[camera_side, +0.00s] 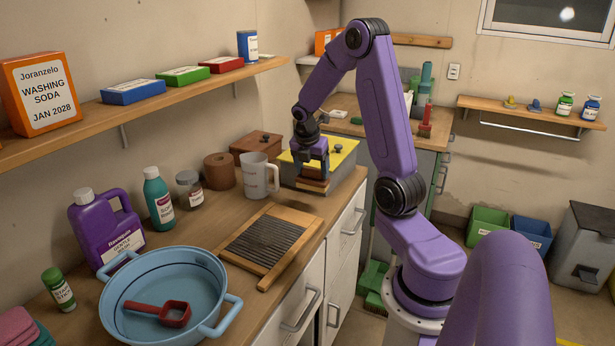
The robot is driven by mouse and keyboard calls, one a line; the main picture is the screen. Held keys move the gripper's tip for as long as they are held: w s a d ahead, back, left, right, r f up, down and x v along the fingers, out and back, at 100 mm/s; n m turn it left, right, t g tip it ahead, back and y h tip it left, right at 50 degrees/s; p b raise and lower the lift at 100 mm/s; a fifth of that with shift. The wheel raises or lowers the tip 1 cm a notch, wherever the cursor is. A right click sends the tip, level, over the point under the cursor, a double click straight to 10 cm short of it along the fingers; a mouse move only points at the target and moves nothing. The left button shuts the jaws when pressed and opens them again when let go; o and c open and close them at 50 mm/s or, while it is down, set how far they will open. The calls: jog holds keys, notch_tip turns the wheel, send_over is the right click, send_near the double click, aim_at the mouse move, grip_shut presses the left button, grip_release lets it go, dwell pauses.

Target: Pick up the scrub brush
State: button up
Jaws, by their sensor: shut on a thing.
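My gripper (312,168) points down at the far end of the wooden counter, in front of a yellow-topped box. It is shut on a brown wooden block-like piece (313,184), which appears to be the scrub brush. The fingers cover part of it, and its bristles cannot be made out clearly. I cannot tell whether it touches the surface beneath or the box.
The yellow-topped box (345,152) is right behind the gripper. A washboard (268,240) lies in front, and a blue basin (135,288) holding a red scoop (172,314) is nearer. A shelf (180,90) runs along the left wall.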

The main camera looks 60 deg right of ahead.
jog(key=s+a+r, duration=0.5)
jog(key=s+a, duration=0.1)
jog(key=s, duration=0.1)
jog(key=shift+s, duration=0.35)
